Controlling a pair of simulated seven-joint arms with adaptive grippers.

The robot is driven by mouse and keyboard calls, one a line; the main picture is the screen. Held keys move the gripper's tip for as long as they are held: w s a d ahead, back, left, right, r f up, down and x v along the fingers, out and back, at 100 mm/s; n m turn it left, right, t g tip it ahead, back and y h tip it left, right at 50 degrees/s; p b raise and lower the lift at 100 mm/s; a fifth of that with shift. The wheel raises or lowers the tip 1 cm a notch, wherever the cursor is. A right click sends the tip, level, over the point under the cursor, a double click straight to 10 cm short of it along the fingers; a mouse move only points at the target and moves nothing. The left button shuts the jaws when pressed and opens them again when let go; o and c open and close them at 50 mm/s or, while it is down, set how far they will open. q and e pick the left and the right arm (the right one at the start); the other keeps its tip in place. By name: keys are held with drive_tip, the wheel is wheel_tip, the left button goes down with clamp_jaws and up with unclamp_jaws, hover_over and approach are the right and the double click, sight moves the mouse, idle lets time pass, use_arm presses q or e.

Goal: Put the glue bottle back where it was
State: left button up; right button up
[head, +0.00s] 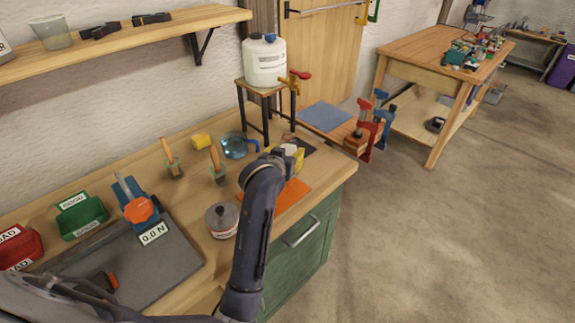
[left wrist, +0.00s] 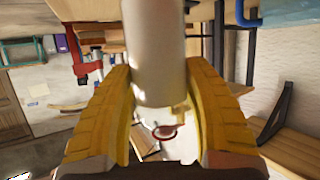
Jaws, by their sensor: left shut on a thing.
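My left gripper (head: 291,157), with yellow finger pads, is at the right end of the workbench, above or near the orange mat (head: 291,194). In the left wrist view my left gripper (left wrist: 160,72) is shut on a pale, smooth cylinder, which I take to be the glue bottle (left wrist: 158,45). Its body lies between the two pads. In the head view my arm and gripper hide most of the bottle, and I cannot tell whether its base touches the bench. My right gripper is in neither view.
A white tank (head: 264,62) with a red-handled tap stands on a small stand behind the gripper. A force gauge (head: 135,205) stands left.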

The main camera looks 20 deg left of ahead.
use_arm(q)
drive_tip(key=shift+f, duration=1.95)
drive_tip(key=shift+f, duration=0.15)
drive_tip(key=o, duration=1.5)
drive_tip(key=shift+v, duration=3.85)
